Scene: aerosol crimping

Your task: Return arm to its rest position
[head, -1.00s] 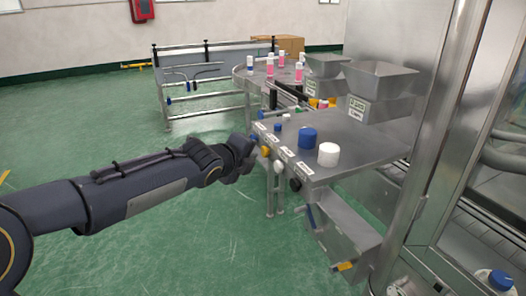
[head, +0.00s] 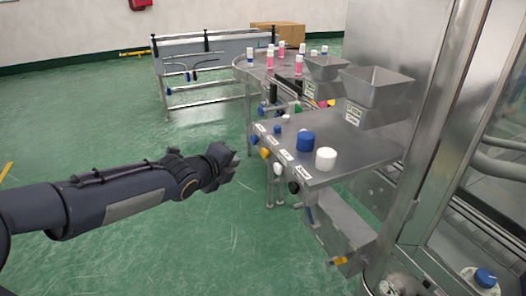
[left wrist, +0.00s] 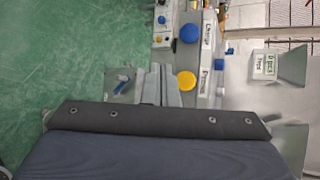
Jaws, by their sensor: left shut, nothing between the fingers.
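My left arm comes in from the left in the head view. Its gripper (head: 224,162) is shut and empty, held in the air over the green floor, left of the steel machine table (head: 350,152) and apart from it. In the left wrist view, my grey gripper fingers (left wrist: 158,84) show beyond the dark wrist cover, with the table's edge and its knobs past them. My right gripper is in neither view.
A blue cylinder (head: 305,142) and a white cylinder (head: 326,158) stand on the table. Coloured knobs, including a yellow one (head: 265,153), line its front edge. Steel hoppers (head: 374,88) stand behind. Pink bottles are on a round conveyor. The floor around my arm is clear.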

